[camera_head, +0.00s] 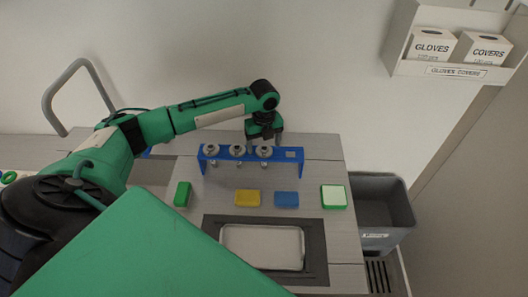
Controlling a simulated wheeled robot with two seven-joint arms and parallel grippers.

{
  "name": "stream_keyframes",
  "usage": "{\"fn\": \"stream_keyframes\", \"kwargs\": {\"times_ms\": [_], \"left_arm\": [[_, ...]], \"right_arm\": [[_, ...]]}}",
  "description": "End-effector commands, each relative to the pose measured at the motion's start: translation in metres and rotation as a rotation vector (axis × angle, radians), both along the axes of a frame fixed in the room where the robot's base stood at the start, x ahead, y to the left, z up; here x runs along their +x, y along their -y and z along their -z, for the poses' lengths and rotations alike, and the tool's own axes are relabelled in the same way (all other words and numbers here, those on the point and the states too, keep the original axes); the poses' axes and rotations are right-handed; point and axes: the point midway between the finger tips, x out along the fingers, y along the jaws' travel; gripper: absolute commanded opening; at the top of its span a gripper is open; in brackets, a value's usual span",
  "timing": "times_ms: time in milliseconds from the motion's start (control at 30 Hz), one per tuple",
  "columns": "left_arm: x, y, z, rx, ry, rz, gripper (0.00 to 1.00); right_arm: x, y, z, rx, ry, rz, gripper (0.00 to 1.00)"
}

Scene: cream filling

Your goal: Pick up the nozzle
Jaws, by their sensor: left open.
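A blue rack (226,155) stands near the back of the grey work table. It holds three metallic nozzles upright in a row: a left one (211,148), a middle one (238,149) and a right one (264,152). The rack's rightmost place looks empty. My left gripper (264,142) is open and points down, its fingers on either side of the right nozzle in the picture. I cannot tell whether a finger touches it. My right gripper is not in view.
A green block (182,194), a yellow block (247,198), a blue block (286,199) and a green-and-white block (333,196) lie in front of the rack. A pale tray (262,246) sits nearest me. A grey bin (382,205) stands off the table's right edge.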

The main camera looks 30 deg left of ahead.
Motion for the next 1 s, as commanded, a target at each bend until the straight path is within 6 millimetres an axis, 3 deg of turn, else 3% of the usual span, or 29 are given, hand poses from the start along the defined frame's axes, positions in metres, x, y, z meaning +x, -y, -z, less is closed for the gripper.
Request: {"fn": "stream_keyframes", "kwargs": {"times_ms": [133, 367, 667, 1000], "left_arm": [[0.000, 0.000, 0.012, -0.001, -0.001, 0.000, 0.77], [0.000, 0.000, 0.015, 0.000, 0.000, 0.001, 0.77], [0.000, 0.000, 0.014, -0.001, 0.001, 0.000, 0.22], [0.000, 0.000, 0.010, 0.000, 0.002, 0.000, 0.22]], "right_arm": [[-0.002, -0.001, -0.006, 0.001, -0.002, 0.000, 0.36], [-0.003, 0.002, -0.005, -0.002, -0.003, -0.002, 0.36], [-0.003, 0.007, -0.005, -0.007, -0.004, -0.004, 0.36], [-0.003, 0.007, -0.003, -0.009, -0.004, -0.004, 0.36]]}}
